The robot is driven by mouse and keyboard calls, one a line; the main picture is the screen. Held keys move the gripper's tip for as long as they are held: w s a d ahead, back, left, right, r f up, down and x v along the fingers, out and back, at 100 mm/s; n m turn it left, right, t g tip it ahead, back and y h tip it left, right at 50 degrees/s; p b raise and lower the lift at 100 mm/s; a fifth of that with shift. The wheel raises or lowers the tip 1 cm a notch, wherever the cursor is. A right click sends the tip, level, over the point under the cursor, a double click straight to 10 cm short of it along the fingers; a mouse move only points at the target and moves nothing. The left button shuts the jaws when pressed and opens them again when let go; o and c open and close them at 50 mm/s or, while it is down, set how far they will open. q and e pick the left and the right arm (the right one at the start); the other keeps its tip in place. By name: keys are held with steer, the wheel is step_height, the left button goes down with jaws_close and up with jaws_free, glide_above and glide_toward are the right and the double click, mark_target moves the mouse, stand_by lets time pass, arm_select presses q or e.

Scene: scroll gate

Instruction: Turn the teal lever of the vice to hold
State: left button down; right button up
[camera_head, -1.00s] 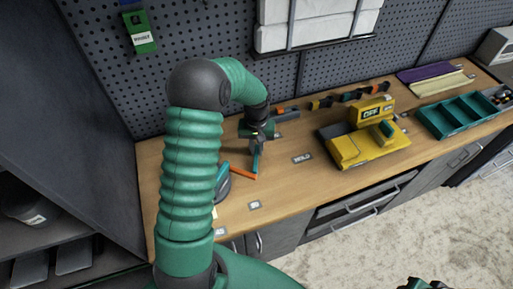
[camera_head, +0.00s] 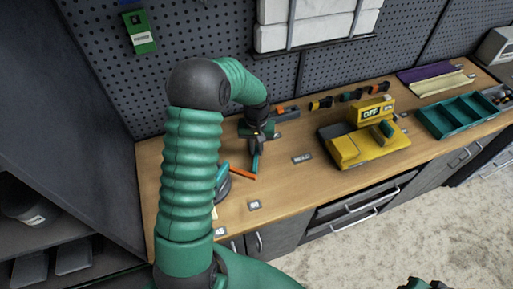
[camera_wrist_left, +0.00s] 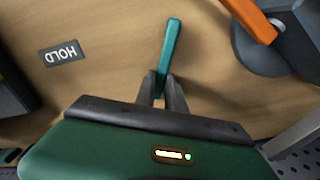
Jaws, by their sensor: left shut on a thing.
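The teal lever (camera_head: 255,163) shows as a thin bar just under my left gripper (camera_head: 256,147). In the left wrist view the lever (camera_wrist_left: 171,45) runs up from between the two fingertips (camera_wrist_left: 162,88), which are shut on it. Its far end sticks out free, and the rest is hidden by the gripper. A HOLD label (camera_head: 302,158) lies on the bench to the right of the lever, apart from it; it also shows in the left wrist view (camera_wrist_left: 62,53). A green and black part at the bottom edge (camera_head: 425,284) may be my right gripper.
A dark round base (camera_head: 223,188) with an orange bar (camera_head: 241,174) is near the lever, partly behind my arm. A yellow machine marked OFF (camera_head: 345,150) and a teal tray (camera_head: 462,116) stand farther right. The wooden bench (camera_head: 285,185) is clear around the HOLD label.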

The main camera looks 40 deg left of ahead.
arm_select(q)
steer(key=shift+w+r, duration=0.1)
steer(key=shift+w, duration=0.05)
steer(key=d+m+p, duration=0.1)
steer(key=w+d+m+p, duration=0.1)
steer(key=m, duration=0.1)
steer(key=shift+r, duration=0.15)
steer(key=d+m, duration=0.1)
steer(key=m+p, duration=0.1)
steer(key=m, duration=0.1)
steer(key=d+m+p, duration=0.1)
steer(key=shift+w+d+m, duration=0.25)
steer(key=shift+d+m, duration=0.1)
steer(key=shift+m, duration=0.05)
steer(key=m, duration=0.1)
steer(key=d+m+p, duration=0.1)
steer(key=shift+s+d+m+p, duration=0.1)
steer(key=shift+d+m+p, duration=0.2)
steer(key=shift+s+d+m+p, duration=0.15)
steer(key=shift+d+m+p, duration=0.25)
steer(key=shift+m, duration=0.3)
steer(key=shift+s+d+m+p, duration=0.2)
steer(key=shift+d+m, duration=0.25)
steer(key=shift+m, duration=0.25)
steer(key=c, duration=1.4)
jaws_free()
steer(key=shift+f, duration=0.2)
